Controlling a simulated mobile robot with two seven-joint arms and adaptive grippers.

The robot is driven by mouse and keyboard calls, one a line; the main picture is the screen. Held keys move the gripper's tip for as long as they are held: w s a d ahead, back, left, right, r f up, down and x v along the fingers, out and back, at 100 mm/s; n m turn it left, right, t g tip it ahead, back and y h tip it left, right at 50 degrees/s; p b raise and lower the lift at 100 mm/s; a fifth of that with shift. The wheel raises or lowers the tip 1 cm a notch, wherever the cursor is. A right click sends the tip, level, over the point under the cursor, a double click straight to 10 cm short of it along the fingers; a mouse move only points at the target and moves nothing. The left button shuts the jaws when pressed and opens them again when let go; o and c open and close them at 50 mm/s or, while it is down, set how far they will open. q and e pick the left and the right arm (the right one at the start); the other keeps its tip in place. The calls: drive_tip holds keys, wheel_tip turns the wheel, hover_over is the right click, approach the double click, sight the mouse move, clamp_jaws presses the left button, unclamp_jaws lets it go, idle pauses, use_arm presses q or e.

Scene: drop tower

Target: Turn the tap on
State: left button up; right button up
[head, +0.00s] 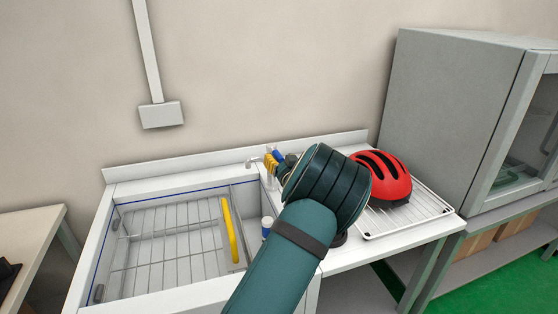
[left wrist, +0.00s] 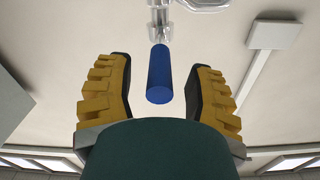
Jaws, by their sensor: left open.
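The tap (head: 254,161) stands at the back of the sink, with a pale metal spout pointing left. Its blue handle (head: 278,154) shows just beside my left gripper's yellow fingers (head: 270,163). In the left wrist view the blue cylindrical handle (left wrist: 160,76) sits between the two open fingers, with a visible gap on each side. The clear-metal tap body (left wrist: 160,20) shows beyond it at the top. My left gripper (left wrist: 160,88) is open and holds nothing. My own wrist and forearm hide part of the counter behind the gripper in the head view. My right gripper is not in view.
The sink (head: 165,245) holds a wire rack and a yellow-edged divider (head: 229,230). A red helmet (head: 384,175) lies on a wire drainer (head: 425,212). A grey cabinet (head: 440,110) stands right.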

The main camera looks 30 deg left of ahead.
use_arm(q)
drive_tip(key=shift+w+a, duration=0.4)
drive_tip(key=shift+a, duration=0.05)
clamp_jaws()
